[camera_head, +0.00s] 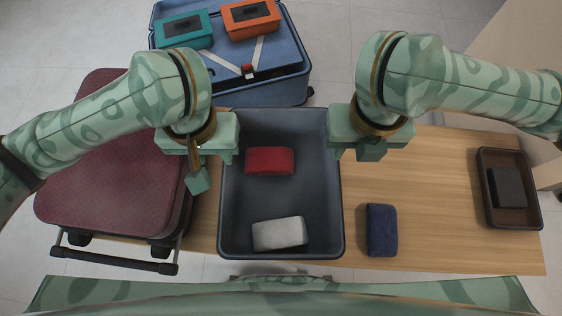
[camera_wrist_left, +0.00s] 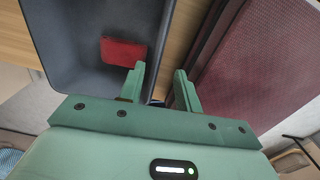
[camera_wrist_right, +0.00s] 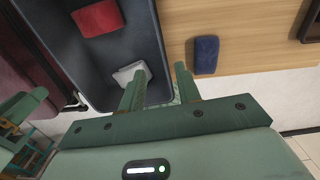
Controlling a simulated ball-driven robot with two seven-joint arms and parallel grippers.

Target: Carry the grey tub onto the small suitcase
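The grey tub (camera_head: 280,244) stands on the wooden table in the middle of the head view. It holds a red folded cloth (camera_head: 269,161) and a light grey folded cloth (camera_head: 279,234). My left gripper (camera_head: 214,168) is at the tub's left wall and my right gripper (camera_head: 354,153) at its right wall. A closed maroon suitcase (camera_head: 115,180) lies left of the tub. I cannot tell whether it is the small one.
An open blue suitcase (camera_head: 290,85) behind the tub holds a teal box (camera_head: 183,43) and an orange box (camera_head: 250,33). A navy folded cloth (camera_head: 382,230) and a brown tray (camera_head: 496,222) with a dark item are on the table (camera_head: 440,200) at right. Table between them is clear.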

